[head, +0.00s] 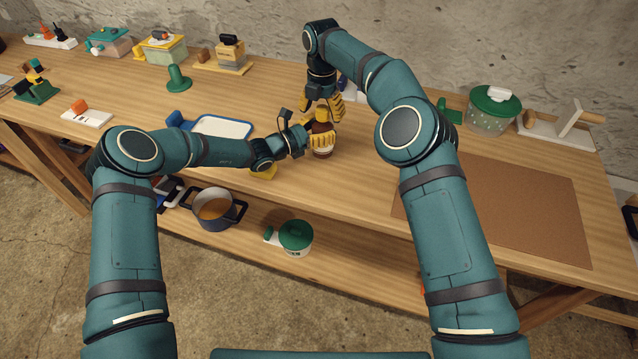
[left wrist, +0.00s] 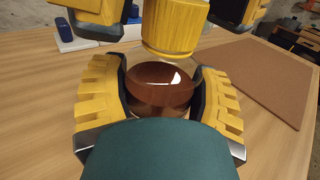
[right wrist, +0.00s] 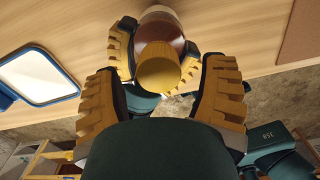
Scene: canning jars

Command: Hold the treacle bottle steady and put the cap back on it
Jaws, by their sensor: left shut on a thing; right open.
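The treacle bottle (head: 323,153) is dark brown and stands upright on the table. My left gripper (head: 322,139) is shut around its body; the bottle also shows between the fingers in the left wrist view (left wrist: 160,88). The yellow cap (left wrist: 170,30) sits in line on top of the bottle; whether it is fully seated I cannot tell. My right gripper (head: 324,107) is above the bottle, pointing down and open. Its fingers stand on either side of the cap (right wrist: 158,68), with visible gaps. In the head view the cap is hard to tell from the yellow fingers.
A blue-rimmed white tray (head: 222,127) lies left of the bottle. A brown mat (head: 520,210) covers the table's right part. A green-lidded container (head: 494,108) stands at the back right. A green object (head: 178,78) stands at the back left. Bare wood lies right of the bottle.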

